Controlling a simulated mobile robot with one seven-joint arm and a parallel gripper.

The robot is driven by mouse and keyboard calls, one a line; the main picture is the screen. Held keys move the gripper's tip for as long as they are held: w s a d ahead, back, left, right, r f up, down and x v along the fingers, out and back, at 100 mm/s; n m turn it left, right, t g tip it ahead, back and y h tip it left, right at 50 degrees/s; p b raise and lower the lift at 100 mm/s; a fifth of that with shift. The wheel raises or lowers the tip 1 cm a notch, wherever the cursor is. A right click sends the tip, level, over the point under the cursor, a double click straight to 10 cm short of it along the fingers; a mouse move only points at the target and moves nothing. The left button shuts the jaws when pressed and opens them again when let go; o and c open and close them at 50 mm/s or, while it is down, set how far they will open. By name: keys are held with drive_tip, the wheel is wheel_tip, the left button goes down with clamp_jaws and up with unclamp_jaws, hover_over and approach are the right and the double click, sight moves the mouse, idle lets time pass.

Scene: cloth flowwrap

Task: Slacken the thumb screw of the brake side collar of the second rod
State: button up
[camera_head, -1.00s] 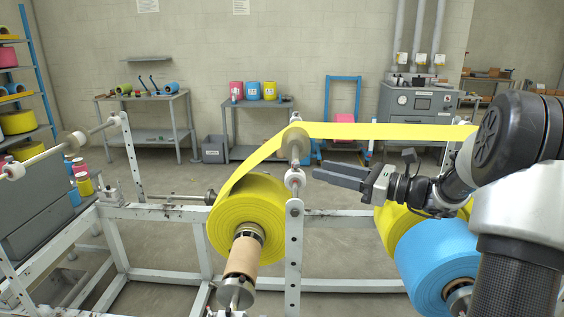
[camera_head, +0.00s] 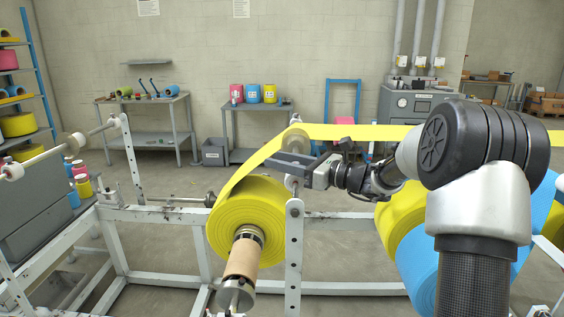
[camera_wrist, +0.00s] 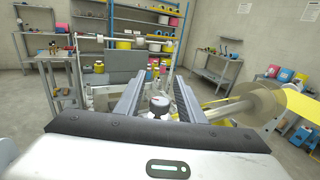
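My gripper (camera_head: 280,164) is beside the top of the pale centre post (camera_head: 293,245), its two long fingers pointing left. In the wrist view my gripper (camera_wrist: 159,80) has its fingers apart. A small white collar with a dark-topped knob (camera_wrist: 159,101) shows between them, near their base. I cannot tell whether either finger touches it. In the head view my fingers partly hide the white collar (camera_head: 291,184) at the post top. Which end is the brake side is not clear from these views.
A yellow web runs over a roller (camera_head: 295,139) down to a large yellow roll (camera_head: 248,215) beside the post. A blue roll (camera_head: 418,272) is at right, partly behind my arm. Another rod with white collars (camera_head: 77,139) stands at left.

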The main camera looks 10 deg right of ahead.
drive_tip(key=shift+c, duration=0.4)
clamp_jaws()
drive_tip(key=shift+r+g+p, duration=0.1)
drive_tip(key=shift+g+p, duration=0.2)
drive_tip(key=shift+p, duration=0.15)
drive_tip(key=n+g+y+p, duration=0.1)
drive_tip(key=n+g+p, duration=0.1)
drive_tip(key=g+p, duration=0.1)
drive_tip(key=s+n+g+y+p, duration=0.1)
drive_tip(key=n+g+p, duration=0.2)
drive_tip(key=g, duration=0.1)
drive_tip(key=s+n+g+y+p, duration=0.1)
drive_tip(key=n+g+y+p, duration=0.1)
drive_tip(key=g+p, duration=0.1)
drive_tip(key=shift+s+a+n, duration=0.25)
drive_tip(key=shift+a+n, duration=0.05)
drive_tip(key=shift+a, duration=0.1)
drive_tip(key=shift+g, duration=0.4)
